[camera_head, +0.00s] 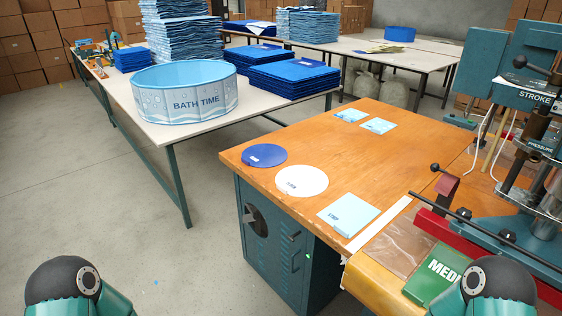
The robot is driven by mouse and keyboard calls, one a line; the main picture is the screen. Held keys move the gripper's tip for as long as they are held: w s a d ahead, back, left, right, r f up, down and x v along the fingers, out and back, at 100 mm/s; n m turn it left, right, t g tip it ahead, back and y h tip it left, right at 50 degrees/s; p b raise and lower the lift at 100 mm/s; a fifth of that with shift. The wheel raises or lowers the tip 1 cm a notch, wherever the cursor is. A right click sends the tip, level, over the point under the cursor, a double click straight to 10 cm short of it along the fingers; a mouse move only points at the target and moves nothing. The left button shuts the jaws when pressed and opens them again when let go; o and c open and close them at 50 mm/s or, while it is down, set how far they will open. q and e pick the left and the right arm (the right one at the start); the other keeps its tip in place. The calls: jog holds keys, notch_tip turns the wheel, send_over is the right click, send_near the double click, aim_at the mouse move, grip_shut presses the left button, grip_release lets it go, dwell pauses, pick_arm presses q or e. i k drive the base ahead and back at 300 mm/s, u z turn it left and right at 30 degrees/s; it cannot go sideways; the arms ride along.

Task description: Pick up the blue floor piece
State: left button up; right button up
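A flat round blue piece (265,155) with a small white label lies on the orange wooden workbench (330,140), near its left edge. A flat round white piece (301,181) lies close to its right. A light blue square piece marked STRIP (348,214) lies farther right and nearer to me. Parts of my two green arms show at the bottom left and bottom right. Neither gripper is in view, and neither arm reaches the blue piece.
A welding press (535,150) stands on the bench's right side. A green box (437,274) lies at its front. A round BATH TIME tub (185,92) and stacked blue sheets stand on a long white table behind. Grey floor (150,255) is clear to the left.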

aim_at(261, 156)
jog(key=u, duration=0.2)
jog(key=i, duration=0.9)
jog(key=z, duration=0.2)
jog(key=k, duration=0.45)
jog(key=u, duration=0.85)
jog(key=i, duration=2.1)
jog(key=z, duration=0.25)
